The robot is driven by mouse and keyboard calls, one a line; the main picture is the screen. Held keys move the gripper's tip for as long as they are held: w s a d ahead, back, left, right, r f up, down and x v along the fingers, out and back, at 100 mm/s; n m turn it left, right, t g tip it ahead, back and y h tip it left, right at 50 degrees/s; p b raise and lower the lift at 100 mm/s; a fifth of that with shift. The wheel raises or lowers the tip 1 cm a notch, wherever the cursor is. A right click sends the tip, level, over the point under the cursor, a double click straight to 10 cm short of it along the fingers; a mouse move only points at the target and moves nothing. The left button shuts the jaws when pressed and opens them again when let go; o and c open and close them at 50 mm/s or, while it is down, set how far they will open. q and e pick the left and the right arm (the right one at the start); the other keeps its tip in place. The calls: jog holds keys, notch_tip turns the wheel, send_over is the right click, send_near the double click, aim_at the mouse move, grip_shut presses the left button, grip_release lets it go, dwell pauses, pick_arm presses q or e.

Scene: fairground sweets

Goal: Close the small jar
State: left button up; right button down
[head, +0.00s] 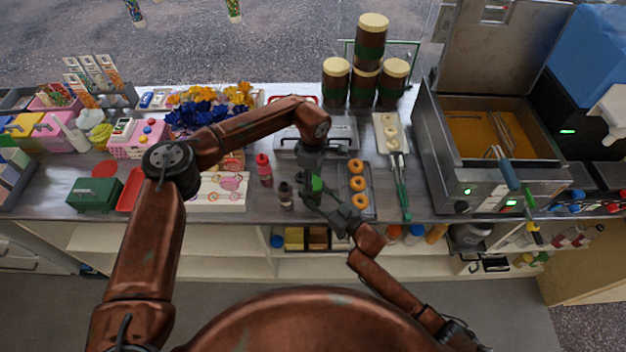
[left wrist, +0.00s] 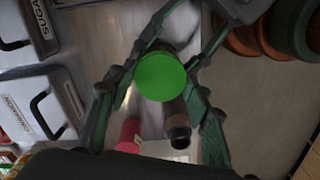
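A round green lid (left wrist: 161,76) sits between the fingertips of my left gripper (left wrist: 160,82), which is shut on it. In the head view the lid (head: 317,183) shows as a small green spot under the left gripper (head: 314,180), above the counter's front part. My right gripper (head: 318,198) comes in from the lower right, just below the lid. Its fingers straddle the spot under the lid and appear shut on the small jar, whose body is mostly hidden by the lid and fingers. I cannot tell whether the lid touches the jar's rim.
A red bottle (head: 264,169) and a dark bottle (head: 285,195) stand left of the grippers. A tray of doughnuts (head: 370,205) lies close on the right, with green-handled tongs (head: 403,190) beyond it. A fryer (head: 490,150) stands farther right. The counter's front edge is close.

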pick_arm(q)
jog(key=o, duration=0.5)
jog(key=shift+c, duration=0.2)
notch_tip(320, 180, up, 12)
dwell(0.4)
pick_arm(e)
jog(key=c, duration=1)
grip_release()
jog(key=shift+c, duration=0.2)
jog(key=shift+d, duration=0.1)
jog(key=v, duration=1.2)
